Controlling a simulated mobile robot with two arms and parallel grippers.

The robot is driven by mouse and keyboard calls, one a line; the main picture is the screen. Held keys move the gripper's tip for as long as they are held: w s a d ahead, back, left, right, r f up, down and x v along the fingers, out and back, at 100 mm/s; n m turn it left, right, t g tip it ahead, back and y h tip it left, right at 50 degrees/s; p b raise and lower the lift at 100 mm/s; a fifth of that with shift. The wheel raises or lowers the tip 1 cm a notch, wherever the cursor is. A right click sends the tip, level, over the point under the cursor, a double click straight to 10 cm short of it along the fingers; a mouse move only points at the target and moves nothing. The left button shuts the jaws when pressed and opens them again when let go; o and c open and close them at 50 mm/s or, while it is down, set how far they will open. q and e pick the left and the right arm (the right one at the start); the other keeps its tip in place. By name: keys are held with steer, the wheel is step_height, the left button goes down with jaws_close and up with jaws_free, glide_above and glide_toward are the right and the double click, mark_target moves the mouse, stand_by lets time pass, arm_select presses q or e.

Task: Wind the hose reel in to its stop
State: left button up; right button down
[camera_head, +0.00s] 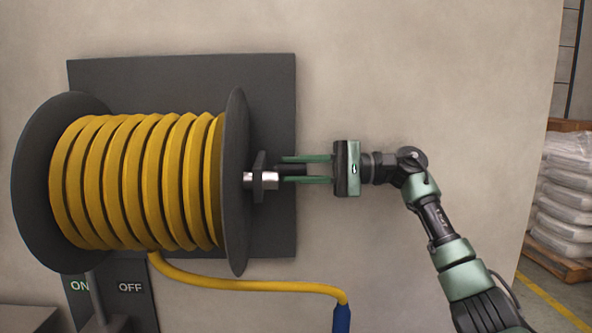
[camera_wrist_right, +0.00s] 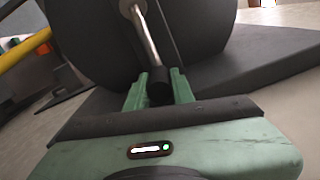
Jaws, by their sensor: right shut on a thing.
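The hose reel (camera_head: 140,180) is wound with yellow hose between two dark round flanges. It is mounted before a dark plate (camera_head: 180,75) on the wall. A crank with a silver shaft and dark handle (camera_head: 292,169) sticks out from the right flange (camera_head: 236,180). My right gripper (camera_head: 285,169) comes in from the right and is shut on the crank handle. In the right wrist view, the green fingers (camera_wrist_right: 158,85) sit either side of the dark grip (camera_wrist_right: 158,85), with the silver shaft (camera_wrist_right: 143,35) beyond. The free hose end (camera_head: 250,286) hangs below with a blue nozzle (camera_head: 342,320). My left gripper is not in view.
An ON/OFF panel (camera_head: 140,300) with a lever (camera_head: 96,298) is below the reel. Stacked white sacks (camera_head: 568,190) on a pallet (camera_head: 560,262) stand at the far right, past the wall's edge. The wall right of the reel is bare.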

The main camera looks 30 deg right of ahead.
steer(key=shift+r, duration=0.1)
stand_by(0.7)
steer(key=shift+s+r+n, duration=0.1)
steer(key=shift+r+n, duration=1)
steer(key=shift+n, duration=0.4)
steer(key=shift+s+a+r, duration=0.1)
steer(key=shift+s+r, duration=0.1)
steer(key=shift+r, duration=0.8)
steer(key=shift+s+a+r+n, duration=0.2)
steer(key=shift+s+r+n, duration=0.15)
steer(key=shift+r+n, duration=0.4)
steer(key=s+a+r+n+b, duration=0.1)
steer(key=s+a+r+n, duration=0.2)
steer(key=s, duration=0.3)
steer(key=shift+s+r+n, duration=0.25)
steer(key=shift+r+n, duration=0.15)
steer(key=shift+n, duration=0.35)
steer(key=shift+a, duration=0.1)
